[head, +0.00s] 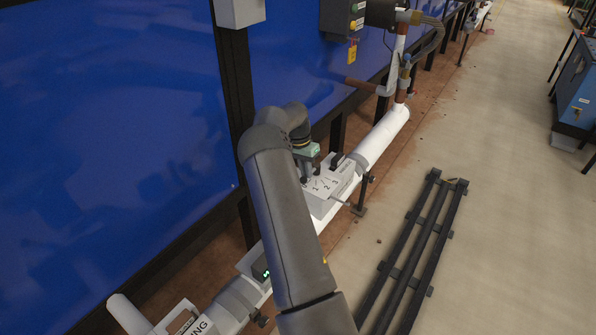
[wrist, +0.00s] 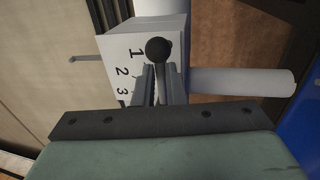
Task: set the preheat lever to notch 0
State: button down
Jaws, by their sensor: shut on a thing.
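The lever plate is a white box face marked 1, 2 and 3 (head: 325,184); it also shows in the wrist view (wrist: 117,66). The preheat lever has a round black knob (wrist: 158,50) and a thin stem. In the wrist view the knob sits beside the numeral 1, and no 0 can be read. My gripper (wrist: 158,78) is shut on the lever, its two fingers on either side of the stem just below the knob. In the head view my gripper (head: 307,170) is over the plate's left side, and the arm hides part of the box.
A white pipe (head: 382,138) runs along the wall on both sides of the box. A thin rod (head: 345,203) sticks out from the box's front. Blue panels (head: 110,120) stand behind.

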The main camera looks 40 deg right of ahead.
jog(key=shift+a+f, duration=0.4)
jog(key=shift+a, duration=0.2)
jog(key=c, duration=1.6)
grip_release()
jog(key=shift+c, duration=0.2)
jog(key=shift+o, duration=0.8)
jog(key=shift+a+r, duration=0.1)
jog(key=shift+a, duration=0.05)
jog(key=shift+d+r, duration=0.2)
jog(key=shift+d, duration=0.05)
jog(key=shift+w+r, duration=0.1)
jog(key=shift+r, duration=0.4)
jog(key=w+a+r+p, duration=0.1)
jog(key=w+r, duration=0.2)
jog(key=r, duration=1.3)
